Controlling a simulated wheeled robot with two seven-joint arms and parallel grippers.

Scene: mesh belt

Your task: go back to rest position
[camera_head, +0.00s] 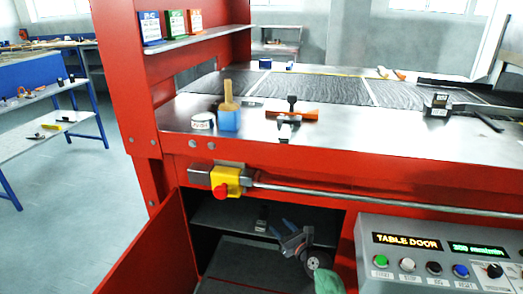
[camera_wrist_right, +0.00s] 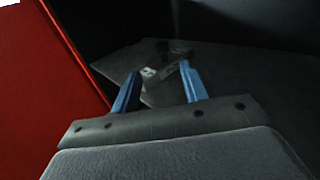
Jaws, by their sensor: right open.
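My right gripper (camera_head: 280,228) is inside the open compartment under the red machine's worktop. Its two blue fingers stand apart in the right wrist view (camera_wrist_right: 160,72). A small dark grey object with a pale mark (camera_head: 262,224) lies on the shelf ahead of the fingers. It also shows in the right wrist view (camera_wrist_right: 152,73), seen between and beyond the fingertips. I cannot tell whether a fingertip touches it. My left gripper is not in view.
A red door (camera_head: 152,252) stands open left of the compartment. A metal bar (camera_head: 380,198) runs above it, and a control panel (camera_head: 440,258) stands at right. The worktop (camera_head: 340,140) carries a blue block with a wooden peg (camera_head: 228,118) and an orange-handled tool (camera_head: 305,114).

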